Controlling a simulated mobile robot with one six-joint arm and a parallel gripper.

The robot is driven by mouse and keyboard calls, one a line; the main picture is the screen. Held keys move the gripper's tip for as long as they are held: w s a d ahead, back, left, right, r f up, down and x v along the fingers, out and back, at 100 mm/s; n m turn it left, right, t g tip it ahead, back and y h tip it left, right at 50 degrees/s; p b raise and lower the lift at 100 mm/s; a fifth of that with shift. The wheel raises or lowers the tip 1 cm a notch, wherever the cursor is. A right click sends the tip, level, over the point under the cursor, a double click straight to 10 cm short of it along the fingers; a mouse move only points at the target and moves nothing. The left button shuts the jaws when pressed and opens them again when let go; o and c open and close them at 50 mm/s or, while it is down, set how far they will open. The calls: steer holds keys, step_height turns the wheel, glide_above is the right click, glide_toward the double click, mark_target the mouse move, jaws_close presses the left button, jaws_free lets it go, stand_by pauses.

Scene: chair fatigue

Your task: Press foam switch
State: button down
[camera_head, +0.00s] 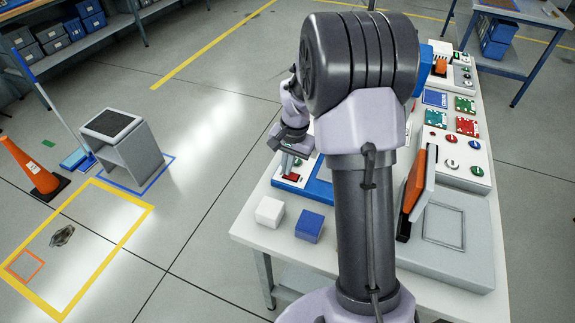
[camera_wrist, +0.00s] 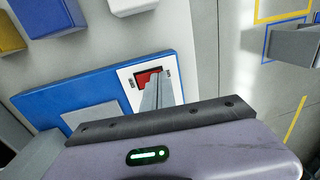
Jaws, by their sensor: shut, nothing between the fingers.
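A red rocker switch (camera_wrist: 148,78) sits in a white plate (camera_wrist: 128,77) on a blue panel (camera_wrist: 45,100) in the wrist view. Small lettering flanks the switch, too small to read. In the head view the red switch (camera_head: 291,178) shows at the table's left edge, just below my gripper (camera_head: 288,162). My gripper's fingers (camera_wrist: 156,88) are closed together with nothing between them. Their tips overlap the right and lower part of the switch in the wrist view. I cannot tell whether they touch it.
A white block (camera_head: 270,211) and a blue block (camera_head: 309,226) stand on the near left of the table. An orange-edged panel (camera_head: 413,185) stands upright to the right of my arm. Buttons and circuit boards (camera_head: 467,126) lie farther back. A grey stool (camera_head: 124,145) and orange cone (camera_head: 32,170) stand on the floor.

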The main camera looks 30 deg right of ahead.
steer(key=shift+s, duration=0.15)
steer(key=shift+s+d+r, duration=0.15)
steer(key=shift+s+d, duration=0.3)
stand_by(0.3)
step_height(320, 180, up, 14)
steer(key=w+a+p, duration=0.1)
steer(key=p, duration=0.6)
steer(key=shift+w, duration=0.2)
